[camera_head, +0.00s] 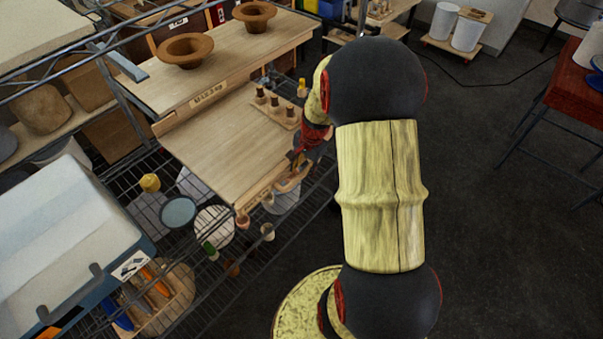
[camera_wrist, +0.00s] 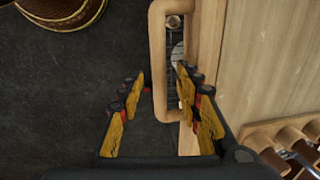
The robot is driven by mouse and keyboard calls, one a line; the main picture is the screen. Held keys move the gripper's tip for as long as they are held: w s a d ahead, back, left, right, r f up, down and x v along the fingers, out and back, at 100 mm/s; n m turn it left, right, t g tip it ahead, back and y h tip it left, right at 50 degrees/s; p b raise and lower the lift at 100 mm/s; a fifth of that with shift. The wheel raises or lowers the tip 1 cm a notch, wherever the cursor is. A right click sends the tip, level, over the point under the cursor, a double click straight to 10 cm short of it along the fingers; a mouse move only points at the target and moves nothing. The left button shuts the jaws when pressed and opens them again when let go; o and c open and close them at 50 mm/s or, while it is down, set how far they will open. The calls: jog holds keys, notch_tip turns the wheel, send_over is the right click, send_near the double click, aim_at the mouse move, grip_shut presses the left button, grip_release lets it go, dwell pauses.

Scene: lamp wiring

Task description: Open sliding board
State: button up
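The sliding board (camera_head: 215,140) is a flat light-wood panel extending out below a higher wooden top. In the wrist view its pale surface (camera_wrist: 265,65) fills the right side. A wooden loop handle (camera_wrist: 157,65) runs along its edge; it also shows in the head view (camera_head: 294,178). My gripper (camera_wrist: 160,78) is open, its yellow-padded fingers apart on either side of the handle's bar. I cannot tell whether a finger touches the handle. In the head view, my gripper (camera_head: 300,157) is small and partly hidden near the board's right edge.
A wooden holder with several brown spools (camera_head: 275,108) stands on the board. Two brown bowls (camera_head: 186,50) sit on the upper top (camera_head: 225,50). A wire shelf with cups and plates (camera_head: 178,212) lies below. Dark floor (camera_head: 490,200) is open on the right.

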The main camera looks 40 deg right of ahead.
jog(key=shift+w+f, duration=0.2)
jog(key=shift+f, duration=0.85)
jog(key=shift+c, duration=1.3)
grip_shut()
